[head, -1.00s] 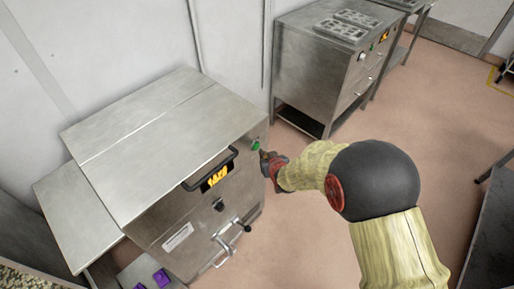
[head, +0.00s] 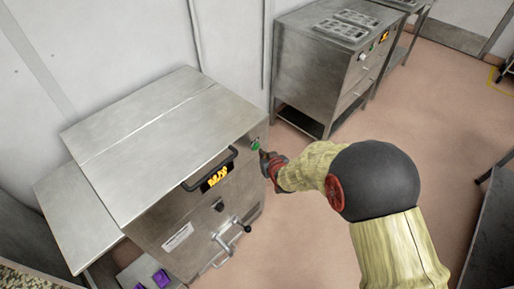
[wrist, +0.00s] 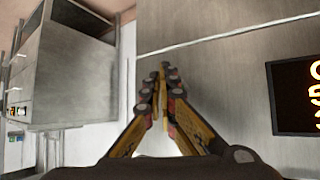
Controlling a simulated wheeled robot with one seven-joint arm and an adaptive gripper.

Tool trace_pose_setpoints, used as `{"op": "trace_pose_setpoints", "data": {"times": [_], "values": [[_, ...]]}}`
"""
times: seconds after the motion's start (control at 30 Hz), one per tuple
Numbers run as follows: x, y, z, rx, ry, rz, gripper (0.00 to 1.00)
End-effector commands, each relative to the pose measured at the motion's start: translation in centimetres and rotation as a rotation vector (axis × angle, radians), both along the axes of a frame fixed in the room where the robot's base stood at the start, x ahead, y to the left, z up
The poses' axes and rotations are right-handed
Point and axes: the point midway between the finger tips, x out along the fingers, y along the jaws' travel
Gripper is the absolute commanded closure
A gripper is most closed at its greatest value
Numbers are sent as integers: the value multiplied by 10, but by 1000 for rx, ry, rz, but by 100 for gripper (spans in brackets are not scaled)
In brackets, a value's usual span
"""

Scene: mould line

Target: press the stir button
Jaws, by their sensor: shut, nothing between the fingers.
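A steel machine (head: 150,140) stands at the left in the head view, with a black handle and a lit yellow display (head: 215,178) on its front. A green button (head: 255,144) sits near the top right corner of that front. I cannot read a label on it. My gripper (head: 263,155) is shut and empty, its tips just right of and below the button. I cannot tell whether they touch it. In the wrist view the fingers (wrist: 163,75) meet in front of the steel face, and the display (wrist: 300,97) is at the right. The button does not show there.
A lever handle (head: 230,235) sticks out low on the machine's front. Purple items (head: 153,282) lie on a low shelf at the bottom. A second steel cabinet (head: 325,75) with trays on top stands behind.

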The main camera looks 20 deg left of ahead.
Motion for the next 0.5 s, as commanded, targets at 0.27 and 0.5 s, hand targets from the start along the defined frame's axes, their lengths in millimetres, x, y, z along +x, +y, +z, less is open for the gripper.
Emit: {"op": "trace_pose_setpoints", "data": {"times": [0.27,0.5], "values": [[3,7,0,1,-2,0,100],[3,8,1,1,-1,0,100]]}}
